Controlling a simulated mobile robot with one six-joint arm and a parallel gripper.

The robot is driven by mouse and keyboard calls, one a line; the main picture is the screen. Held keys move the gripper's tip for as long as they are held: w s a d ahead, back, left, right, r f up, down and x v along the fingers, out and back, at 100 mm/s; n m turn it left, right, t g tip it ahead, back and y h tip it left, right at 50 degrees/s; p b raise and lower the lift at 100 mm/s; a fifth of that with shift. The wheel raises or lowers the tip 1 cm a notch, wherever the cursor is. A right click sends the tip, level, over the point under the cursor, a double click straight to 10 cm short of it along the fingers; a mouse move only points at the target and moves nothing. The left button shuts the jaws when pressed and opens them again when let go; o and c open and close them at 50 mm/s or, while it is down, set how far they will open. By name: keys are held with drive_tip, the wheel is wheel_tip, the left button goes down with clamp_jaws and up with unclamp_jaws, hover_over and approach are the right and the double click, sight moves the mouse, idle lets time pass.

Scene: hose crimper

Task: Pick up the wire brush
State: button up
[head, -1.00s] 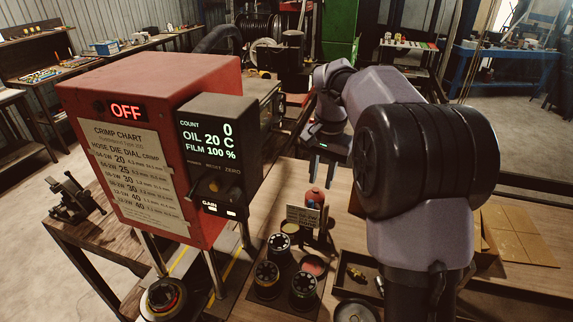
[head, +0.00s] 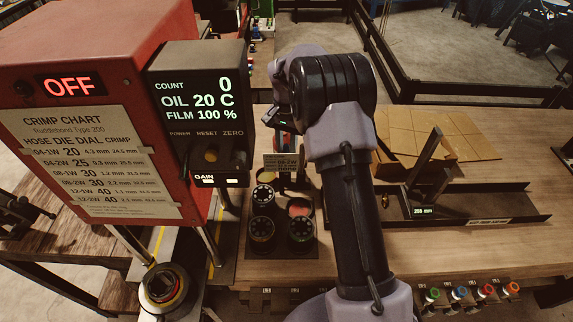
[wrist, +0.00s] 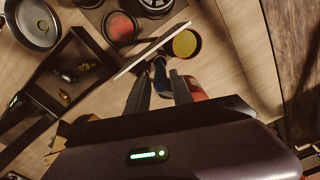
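My gripper (wrist: 160,76) points down over the bench, its two dark fingers apart. A dark blue, handle-like thing (wrist: 160,72) shows between and beyond the fingertips in the wrist view. It may be the wire brush, but no bristles show and I cannot tell for sure. No contact between it and the fingers is visible. A red cylinder (wrist: 196,88) stands just right of the right finger, partly hidden. In the head view my gripper (head: 283,122) is behind the small sign, and my arm hides part of that area.
The red crimper (head: 75,60) stands at left, its display reading OFF. A small sign (head: 284,162) stands close to my gripper. Black die pots (head: 262,228) and shallow tins (wrist: 186,44) sit nearby. A dark tray (wrist: 62,62) holds brass fittings. A cardboard box (head: 400,160) lies right.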

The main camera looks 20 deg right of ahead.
wheel_tip(320, 180, down, 3)
drive_tip(key=shift+w+a, duration=0.1)
drive_tip(key=shift+r, duration=0.1)
clamp_jaws()
